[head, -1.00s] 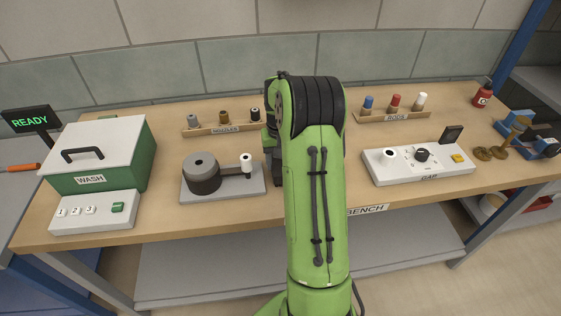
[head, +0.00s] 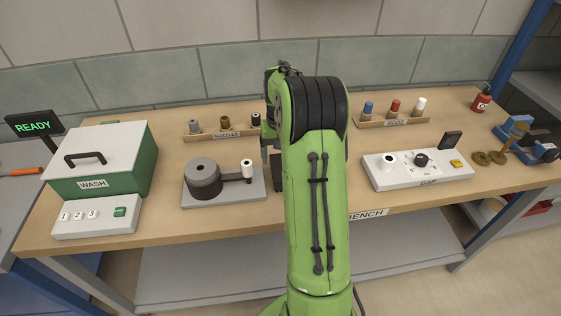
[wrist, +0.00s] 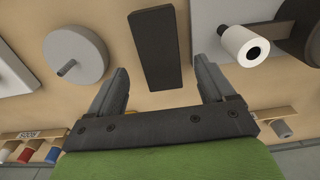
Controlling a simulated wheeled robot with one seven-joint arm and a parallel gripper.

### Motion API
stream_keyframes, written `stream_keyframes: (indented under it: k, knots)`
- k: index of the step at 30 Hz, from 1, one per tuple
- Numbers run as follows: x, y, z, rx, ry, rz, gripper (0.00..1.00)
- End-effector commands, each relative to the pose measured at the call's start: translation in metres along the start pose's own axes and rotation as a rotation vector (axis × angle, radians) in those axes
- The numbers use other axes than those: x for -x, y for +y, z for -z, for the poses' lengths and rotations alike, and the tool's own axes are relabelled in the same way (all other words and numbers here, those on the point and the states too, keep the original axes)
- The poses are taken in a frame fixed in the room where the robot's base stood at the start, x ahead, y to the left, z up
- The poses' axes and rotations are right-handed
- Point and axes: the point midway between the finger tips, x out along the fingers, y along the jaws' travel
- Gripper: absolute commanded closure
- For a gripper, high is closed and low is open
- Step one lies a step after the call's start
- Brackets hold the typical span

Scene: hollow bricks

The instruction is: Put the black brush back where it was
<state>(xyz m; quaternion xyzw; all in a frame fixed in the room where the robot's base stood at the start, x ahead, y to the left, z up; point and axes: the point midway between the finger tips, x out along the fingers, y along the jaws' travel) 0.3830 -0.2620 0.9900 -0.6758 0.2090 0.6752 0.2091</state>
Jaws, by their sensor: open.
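A plain black bar, which looks like the black brush (wrist: 155,40), lies on the bench in the wrist view. No bristles show. A dark piece beside the grey plate in the head view looks like the same brush (head: 277,178), mostly hidden by my arm. My gripper (wrist: 161,70) is open and empty, its fingers pointing toward the brush, one on each side of its near end. I cannot tell whether they touch it. In the head view my gripper is largely hidden behind my green arm.
The grey plate (head: 230,196) with a dark cylinder and white roller is beside the brush. A round grey disc (wrist: 75,55) with a peg is on the other side. The nozzle rack (head: 222,133) and rod rack (head: 390,122) stand behind. The white control box (head: 400,178) is at right.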

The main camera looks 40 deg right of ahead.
Motion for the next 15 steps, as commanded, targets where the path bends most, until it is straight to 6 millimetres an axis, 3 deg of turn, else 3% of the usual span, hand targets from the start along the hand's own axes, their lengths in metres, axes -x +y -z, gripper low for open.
stream_keyframes:
  k: [1, 6, 11, 15]
  knots:
    - [0.019, 0.0, 0.001, 0.0, 0.005, -0.001, 0.18]
    - [0.058, 0.0, 0.001, 0.0, 0.003, -0.001, 0.18]
    - [0.075, -0.001, -0.001, 0.001, 0.001, -0.001, 0.18]
    - [0.103, -0.026, -0.022, 0.064, 0.049, -0.011, 0.18]
